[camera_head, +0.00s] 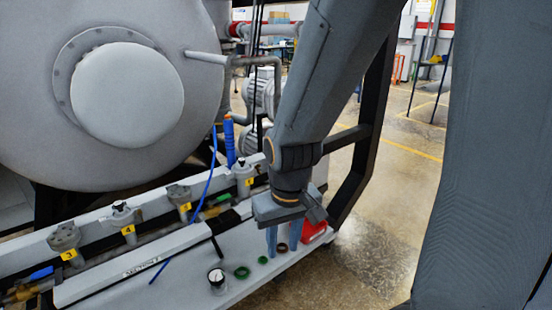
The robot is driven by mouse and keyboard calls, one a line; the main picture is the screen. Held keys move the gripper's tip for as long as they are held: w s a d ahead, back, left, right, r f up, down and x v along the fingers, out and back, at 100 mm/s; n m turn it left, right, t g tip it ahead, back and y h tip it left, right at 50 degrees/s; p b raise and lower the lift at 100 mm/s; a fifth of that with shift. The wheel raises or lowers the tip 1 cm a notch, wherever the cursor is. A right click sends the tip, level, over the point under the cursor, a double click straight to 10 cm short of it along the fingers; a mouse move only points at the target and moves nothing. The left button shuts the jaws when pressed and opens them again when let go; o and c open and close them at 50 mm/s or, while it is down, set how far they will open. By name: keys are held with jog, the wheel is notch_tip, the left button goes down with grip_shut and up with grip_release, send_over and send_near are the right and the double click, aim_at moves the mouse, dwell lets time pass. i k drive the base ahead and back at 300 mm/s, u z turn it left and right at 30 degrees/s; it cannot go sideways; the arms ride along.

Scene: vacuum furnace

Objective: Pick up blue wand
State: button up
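A thin blue wand-like line (210,175) runs from beside the large grey vessel down across the white panel. It bends along its length, and its lower end is at the lower middle left. I cannot tell whether it is one rigid piece or a hose. A thicker blue upright cylinder (229,141) stands just right of its upper part. My gripper (283,246) points down over the right end of the white panel, right of the thin blue line and apart from it. Its two blue-grey fingers are spread with nothing between them.
Yellow-numbered valves (129,230) line the grey rail. A pressure gauge (216,278), a green ring (242,272) and a red object (314,231) are on or near the white panel (190,290). A black frame post (372,130) stands behind my arm. Floor at right is open.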

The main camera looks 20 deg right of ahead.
aim_at(228, 123)
jog(key=z, duration=0.2)
jog(key=k, duration=0.6)
jog(key=z, duration=1)
jog(key=i, duration=1.2)
jog(key=u, duration=0.75)
